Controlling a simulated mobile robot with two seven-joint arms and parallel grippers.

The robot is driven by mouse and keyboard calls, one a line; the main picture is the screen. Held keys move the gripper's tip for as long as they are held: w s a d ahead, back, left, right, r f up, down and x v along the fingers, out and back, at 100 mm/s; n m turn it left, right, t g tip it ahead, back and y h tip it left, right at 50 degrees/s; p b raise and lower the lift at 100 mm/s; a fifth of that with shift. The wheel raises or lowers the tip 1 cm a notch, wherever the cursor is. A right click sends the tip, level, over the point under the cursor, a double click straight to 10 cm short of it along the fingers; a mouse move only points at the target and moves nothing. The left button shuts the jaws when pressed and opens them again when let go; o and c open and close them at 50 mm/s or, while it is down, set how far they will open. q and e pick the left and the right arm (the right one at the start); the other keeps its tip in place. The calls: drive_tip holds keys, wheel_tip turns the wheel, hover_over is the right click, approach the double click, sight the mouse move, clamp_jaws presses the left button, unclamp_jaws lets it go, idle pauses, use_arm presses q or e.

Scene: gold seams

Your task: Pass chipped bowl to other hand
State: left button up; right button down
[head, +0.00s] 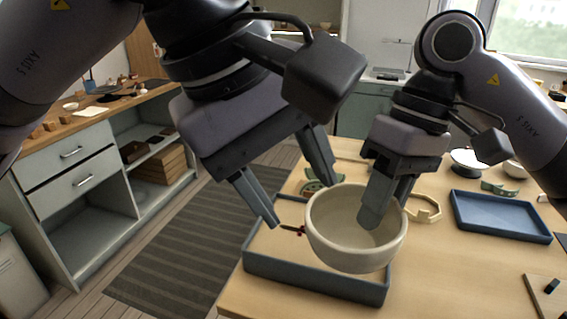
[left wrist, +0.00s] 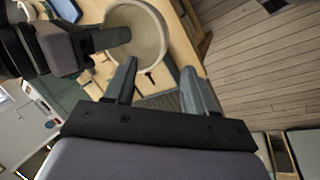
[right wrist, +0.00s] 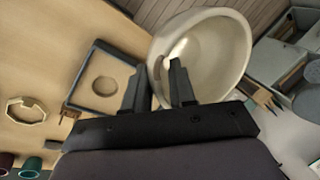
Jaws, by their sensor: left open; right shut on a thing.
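The cream chipped bowl (head: 355,245) is held in the air above the front of the table. My right gripper (head: 380,205) is shut on its rim, with one finger inside the bowl. In the right wrist view the bowl (right wrist: 222,50) sits between and beyond the fingertips (right wrist: 158,80). My left gripper (head: 297,203) is open and empty, just left of the bowl and apart from it. In the left wrist view the bowl (left wrist: 148,35) lies beyond the open fingers (left wrist: 160,82). The chip in the rim is not clear.
A blue-grey tray (head: 315,284) lies below the bowl on the table (head: 450,265). A blue tray (head: 498,217) and an octagonal cream ring (head: 425,209) are to the right. A drawer cabinet (head: 75,175) stands across a striped rug (head: 180,255).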

sight(317, 230)
use_arm(q)
drive_tip(key=x, duration=1)
drive_tip(key=shift+d+f, duration=0.1)
drive_tip(key=shift+f, duration=0.05)
drive_tip(key=c, duration=1)
clamp_jaws()
use_arm(e)
drive_tip(key=c, duration=0.8)
unclamp_jaws()
drive_tip(key=shift+c, duration=0.2)
